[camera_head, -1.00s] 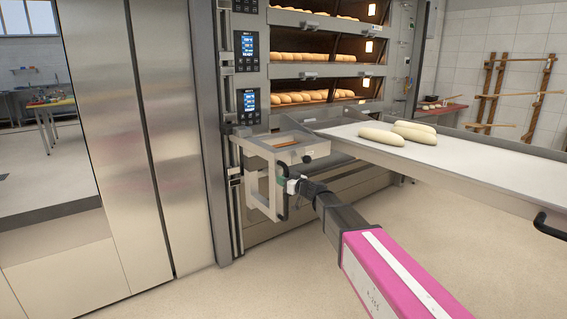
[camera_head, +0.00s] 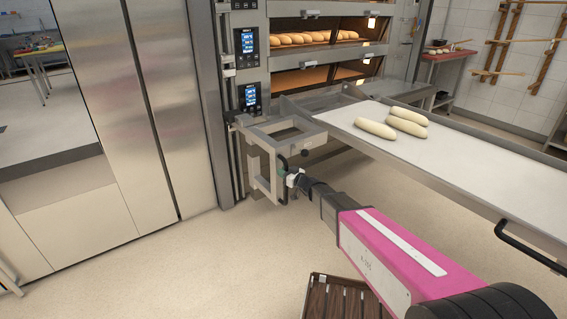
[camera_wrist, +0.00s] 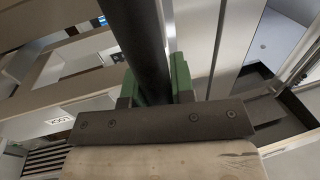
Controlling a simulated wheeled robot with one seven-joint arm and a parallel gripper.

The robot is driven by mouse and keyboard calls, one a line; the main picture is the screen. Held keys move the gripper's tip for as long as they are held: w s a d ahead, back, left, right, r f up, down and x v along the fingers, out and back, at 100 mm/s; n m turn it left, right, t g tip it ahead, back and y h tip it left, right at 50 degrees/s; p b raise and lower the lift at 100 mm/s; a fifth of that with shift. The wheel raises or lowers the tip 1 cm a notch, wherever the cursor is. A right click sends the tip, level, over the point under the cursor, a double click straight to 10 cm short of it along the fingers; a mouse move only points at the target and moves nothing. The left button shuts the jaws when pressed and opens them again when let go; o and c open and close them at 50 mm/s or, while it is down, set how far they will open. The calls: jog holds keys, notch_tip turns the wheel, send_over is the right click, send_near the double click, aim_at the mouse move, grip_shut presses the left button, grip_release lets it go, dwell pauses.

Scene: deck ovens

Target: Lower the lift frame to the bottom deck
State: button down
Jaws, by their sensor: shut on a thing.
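The grey metal lift frame (camera_head: 256,172) stands in front of the deck oven (camera_head: 300,18), beside a vertical rail at its left. A dark upright handle (camera_wrist: 150,45) crosses the wrist view. My gripper (camera_head: 291,179) is shut on this handle; its green fingers (camera_wrist: 181,77) show on both sides of the bar. The frame's top is just below the lower control panel (camera_head: 251,97). A long pale loading board (camera_head: 470,160) extends right at about the frame's top height, with three pale loaves (camera_head: 405,122) on it. The bottom deck is largely hidden behind frame and board.
The deck with baked loaves (camera_head: 300,39) is above an empty-looking deck (camera_head: 310,77). A black board handle (camera_head: 525,247) juts out at right. A slatted brown crate (camera_head: 338,300) is on the floor below my arm. The floor at left is clear.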

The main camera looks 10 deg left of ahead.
jog(key=shift+f, duration=0.95)
jog(key=shift+f, duration=0.1)
jog(key=c, duration=1)
grip_release()
jog(key=v, duration=1)
jog(key=shift+s+d, duration=0.2)
jog(key=shift+d, duration=0.15)
